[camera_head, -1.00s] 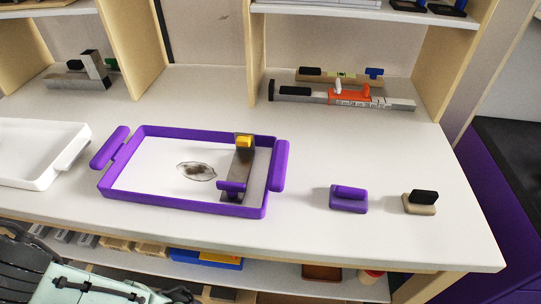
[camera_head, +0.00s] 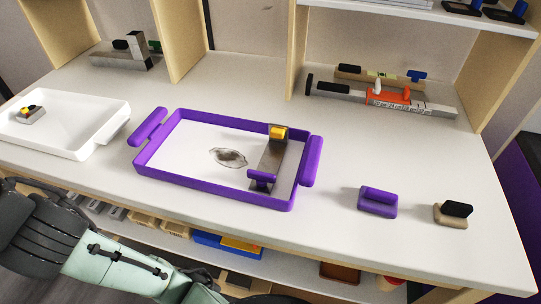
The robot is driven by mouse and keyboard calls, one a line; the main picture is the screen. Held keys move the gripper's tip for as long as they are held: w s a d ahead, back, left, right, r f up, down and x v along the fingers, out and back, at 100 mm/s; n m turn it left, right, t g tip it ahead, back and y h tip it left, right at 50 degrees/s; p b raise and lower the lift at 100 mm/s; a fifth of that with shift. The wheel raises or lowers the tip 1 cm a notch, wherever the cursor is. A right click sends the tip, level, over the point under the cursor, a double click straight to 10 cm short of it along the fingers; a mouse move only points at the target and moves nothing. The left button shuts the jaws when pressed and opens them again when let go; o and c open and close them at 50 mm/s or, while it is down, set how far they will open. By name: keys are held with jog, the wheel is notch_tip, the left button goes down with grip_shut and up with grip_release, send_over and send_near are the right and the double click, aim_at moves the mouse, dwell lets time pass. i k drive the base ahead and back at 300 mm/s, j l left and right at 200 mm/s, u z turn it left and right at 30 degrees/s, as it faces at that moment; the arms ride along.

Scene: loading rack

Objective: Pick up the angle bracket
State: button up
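An L-shaped grey metal piece (camera_head: 138,50) with black and green knobs stands at the back left of the worktop, by the wooden divider; it looks like an angle bracket. Another grey metal piece (camera_head: 272,157) with a yellow knob and a purple handle is in the right part of the purple tray (camera_head: 215,193). I cannot tell for sure which one is the angle bracket. My arm crosses the lower left corner, in front of the worktop and away from both pieces. My gripper's fingers do not show.
A white tray (camera_head: 110,130) at left holds a small piece with a yellow knob (camera_head: 31,114). A purple-handled block (camera_head: 377,201) and a black-handled block (camera_head: 453,213) stand at right. Long level-like tools (camera_head: 385,97) lie at the back right. Bare worktop lies around the purple tray.

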aim_at(270, 161)
jog(key=j+z, duration=0.35)
jog(key=j, duration=0.25)
jog(key=j+z, duration=0.4)
jog(key=j, duration=0.2)
jog(key=k+j+z, duration=0.2)
jog(key=j+z, duration=0.15)
jog(key=j, duration=0.2)
